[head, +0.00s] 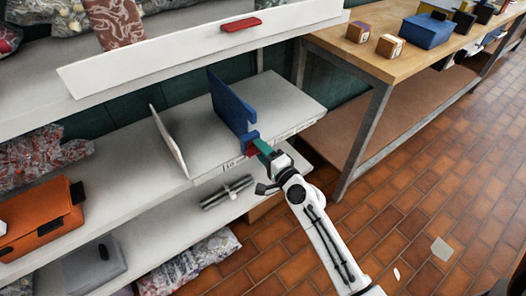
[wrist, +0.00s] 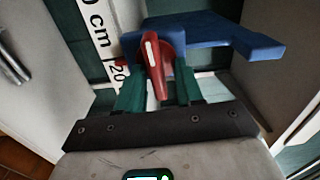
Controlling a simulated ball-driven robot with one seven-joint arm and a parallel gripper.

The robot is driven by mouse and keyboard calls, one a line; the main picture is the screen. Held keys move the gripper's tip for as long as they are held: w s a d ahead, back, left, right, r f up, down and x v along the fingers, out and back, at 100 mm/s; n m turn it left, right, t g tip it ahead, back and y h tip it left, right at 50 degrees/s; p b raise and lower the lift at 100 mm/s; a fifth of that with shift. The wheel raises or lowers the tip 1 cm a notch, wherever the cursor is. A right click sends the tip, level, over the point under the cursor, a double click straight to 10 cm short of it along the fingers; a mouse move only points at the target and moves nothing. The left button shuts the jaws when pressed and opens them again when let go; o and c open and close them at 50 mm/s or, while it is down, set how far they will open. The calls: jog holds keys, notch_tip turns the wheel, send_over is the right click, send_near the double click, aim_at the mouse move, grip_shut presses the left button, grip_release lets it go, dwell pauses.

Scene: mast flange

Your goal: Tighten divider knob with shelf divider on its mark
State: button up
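The blue shelf divider (head: 230,105) stands upright across the middle shelf, with its clamp at the shelf's front edge. In the wrist view its blue body (wrist: 215,35) lies behind the red knob (wrist: 155,62), which has a white line along its lever. A white scale strip (wrist: 97,30) with "cm" and "20" runs left of the knob. The divider's exact mark is hard to make out. My gripper (head: 262,147) is at the shelf front by the clamp. In the wrist view its green fingers (wrist: 158,85) stand either side of the knob; firm contact cannot be told.
A white panel (head: 170,140) stands on the shelf left of the divider. A metal cylinder (head: 227,192) and an orange case (head: 40,222) are on the lower left. A wooden workbench (head: 385,60) stands at right. The tiled floor (head: 410,200) at right is mostly clear.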

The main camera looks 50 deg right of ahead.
jog(key=shift+s+f, duration=0.1)
jog(key=shift+s, duration=0.05)
jog(key=shift+b+v, duration=0.95)
jog(key=shift+v, duration=4.45)
